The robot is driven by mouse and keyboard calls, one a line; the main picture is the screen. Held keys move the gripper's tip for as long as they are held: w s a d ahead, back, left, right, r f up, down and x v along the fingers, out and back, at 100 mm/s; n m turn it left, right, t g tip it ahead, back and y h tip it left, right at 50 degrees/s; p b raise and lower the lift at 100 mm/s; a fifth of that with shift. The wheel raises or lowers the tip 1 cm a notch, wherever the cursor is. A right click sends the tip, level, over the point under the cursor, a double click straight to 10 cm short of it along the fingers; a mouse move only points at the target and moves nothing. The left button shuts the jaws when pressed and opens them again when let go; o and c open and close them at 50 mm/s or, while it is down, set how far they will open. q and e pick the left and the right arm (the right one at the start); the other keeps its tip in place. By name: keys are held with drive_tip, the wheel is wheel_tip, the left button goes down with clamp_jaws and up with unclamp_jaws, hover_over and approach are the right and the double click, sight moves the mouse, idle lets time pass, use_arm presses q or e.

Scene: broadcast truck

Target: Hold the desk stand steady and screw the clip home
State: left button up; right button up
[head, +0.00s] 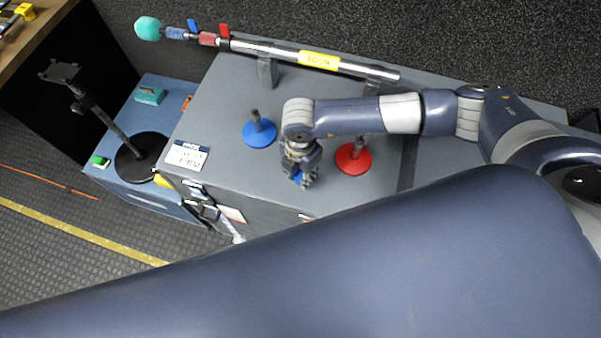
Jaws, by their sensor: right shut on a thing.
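A desk stand with a round blue base (259,133) and a short dark post stands on the grey case top. A second desk stand with a red base (353,160) stands to its right. My right gripper (301,180) points down between the two stands, nearer the front of the case. It is shut on a small blue piece (297,178), which looks like the clip but is mostly hidden by the fingers. The piece is apart from both stands. My left gripper does not show.
A boom pole (290,54) with a teal tip rests on supports along the back of the grey case (222,95). A tall black stand (137,158) is on the lower blue case at left. A white label card (187,155) lies near the left edge. My large arm link covers the foreground.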

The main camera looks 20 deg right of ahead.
drive_tip(key=shift+r, duration=0.45)
drive_tip(key=shift+s+r+b, duration=0.65)
drive_tip(key=shift+r+b, duration=0.05)
drive_tip(key=shift+r, duration=0.15)
use_arm(q)
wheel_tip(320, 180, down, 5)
drive_tip(key=b, duration=0.3)
use_arm(e)
drive_tip(key=s+r, duration=0.1)
drive_tip(key=s, duration=1.3)
drive_tip(key=shift+s+a+r, duration=0.35)
drive_tip(key=shift+a, duration=0.05)
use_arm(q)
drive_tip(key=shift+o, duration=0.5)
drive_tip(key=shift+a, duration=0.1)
